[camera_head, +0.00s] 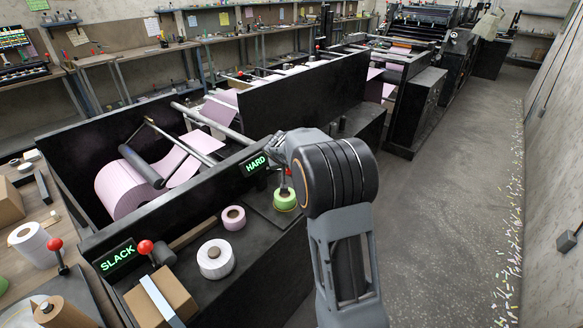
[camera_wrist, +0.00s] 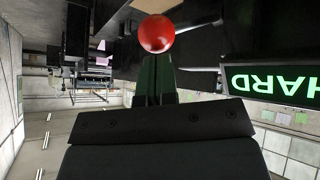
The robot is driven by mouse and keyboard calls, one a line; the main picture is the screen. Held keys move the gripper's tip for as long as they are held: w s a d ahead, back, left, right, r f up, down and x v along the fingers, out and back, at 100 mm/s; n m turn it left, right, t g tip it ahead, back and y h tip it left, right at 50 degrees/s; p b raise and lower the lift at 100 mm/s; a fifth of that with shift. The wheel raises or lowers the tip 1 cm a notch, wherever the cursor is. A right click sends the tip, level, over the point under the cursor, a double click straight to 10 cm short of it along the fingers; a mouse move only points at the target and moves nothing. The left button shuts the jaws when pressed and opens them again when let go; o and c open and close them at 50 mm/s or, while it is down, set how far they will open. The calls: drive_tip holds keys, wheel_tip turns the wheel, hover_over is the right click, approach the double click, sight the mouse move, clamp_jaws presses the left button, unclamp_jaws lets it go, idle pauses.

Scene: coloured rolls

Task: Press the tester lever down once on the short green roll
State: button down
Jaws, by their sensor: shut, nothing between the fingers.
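A short green roll (camera_head: 285,200) lies on the black ledge just below the lit HARD sign (camera_head: 254,164). The tester lever's red knob (camera_head: 289,172) shows just above that roll, partly hidden by my arm. In the wrist view the red knob (camera_wrist: 157,33) is at the tips of my gripper (camera_wrist: 155,72), whose dark fingers are together and hold nothing. Whether the fingertips touch the knob cannot be told. The HARD sign also shows upside down in the wrist view (camera_wrist: 275,82).
A pink roll (camera_head: 233,217) and a white roll (camera_head: 216,259) stand on the ledge left of the green roll. A SLACK sign (camera_head: 118,256) and another red knob (camera_head: 145,247) are farther left, near a cardboard box (camera_head: 162,297). Open floor (camera_head: 450,200) lies right.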

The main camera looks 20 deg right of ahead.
idle(0.4)
wheel_tip(320, 180, up, 7)
drive_tip(key=w+p, duration=0.1)
drive_tip(key=p, duration=0.3)
drive_tip(key=shift+w+a+f, duration=0.15)
drive_tip(key=shift+a, duration=0.1)
idle(0.4)
drive_tip(key=s+a+f+n+g+y, duration=0.1)
drive_tip(key=s+a+f+g, duration=0.2)
drive_tip(key=s, duration=0.5)
drive_tip(key=s+a+r+y, duration=0.1)
drive_tip(key=s+a+r, duration=0.1)
drive_tip(key=s, duration=0.6)
drive_tip(key=s+a+r+n+y, duration=0.1)
drive_tip(key=s+a, duration=0.3)
drive_tip(key=s, duration=0.4)
drive_tip(key=s+a+r+n+y, duration=0.1)
drive_tip(key=s+a, duration=0.3)
drive_tip(key=s, duration=0.5)
drive_tip(key=shift+r, duration=0.8)
